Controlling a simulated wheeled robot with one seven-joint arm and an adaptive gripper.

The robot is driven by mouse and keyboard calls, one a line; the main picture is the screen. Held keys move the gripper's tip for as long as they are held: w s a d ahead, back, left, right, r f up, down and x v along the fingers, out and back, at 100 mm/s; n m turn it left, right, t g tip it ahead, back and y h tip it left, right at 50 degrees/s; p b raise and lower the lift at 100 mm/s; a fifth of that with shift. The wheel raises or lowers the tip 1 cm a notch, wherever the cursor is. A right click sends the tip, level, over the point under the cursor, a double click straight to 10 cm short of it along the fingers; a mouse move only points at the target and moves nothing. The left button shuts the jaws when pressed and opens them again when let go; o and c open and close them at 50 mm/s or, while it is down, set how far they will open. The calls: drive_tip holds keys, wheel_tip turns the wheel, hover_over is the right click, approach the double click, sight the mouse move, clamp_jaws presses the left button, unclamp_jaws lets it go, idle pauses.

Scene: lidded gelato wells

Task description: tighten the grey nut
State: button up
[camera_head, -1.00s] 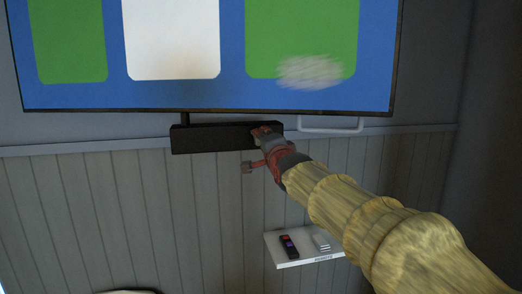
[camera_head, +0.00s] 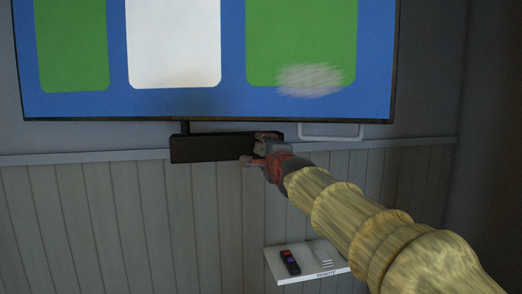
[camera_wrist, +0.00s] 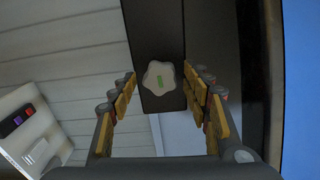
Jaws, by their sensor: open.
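The grey nut (camera_wrist: 160,76) is a pale, lobed knob with a small green mark. It sits on the face of a long black box (camera_wrist: 153,20) in the wrist view. My gripper (camera_head: 259,148) is open, its yellow-padded fingers to the left and right of the nut in that view, with visible gaps on both sides. I cannot tell how far the fingertips are from the nut in depth. In the head view my gripper is at the right end of the black box (camera_head: 205,149), and the nut is hidden behind it.
A large screen (camera_head: 172,104) hangs just above the box, close over my gripper. A light bar handle (camera_head: 330,137) is to the right. A white shelf (camera_head: 305,277) below carries a dark remote (camera_head: 290,262) and a pale remote (camera_head: 322,256).

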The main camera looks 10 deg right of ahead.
drive_tip(key=shift+s, duration=2.8)
drive_tip(key=shift+s, duration=0.1)
drive_tip(key=s, duration=1.2)
drive_tip(key=s+a+f+n+g, duration=0.1)
drive_tip(key=s+f+n+g, duration=0.2)
drive_tip(key=f+n, duration=0.55)
drive_tip(key=s+f+n+g, duration=0.3)
drive_tip(key=f+g, duration=0.1)
drive_tip(key=f, duration=0.9)
drive_tip(key=s+d+f+n+g+b, duration=0.1)
drive_tip(key=s+f+n+g+b, duration=0.3)
drive_tip(key=s+f, duration=1.7)
drive_tip(key=n+g, duration=0.1)
drive_tip(key=n, duration=0.2)
drive_tip(key=shift+f, duration=0.4)
drive_tip(key=shift+w+r, duration=0.1)
drive_tip(key=shift+w, duration=0.05)
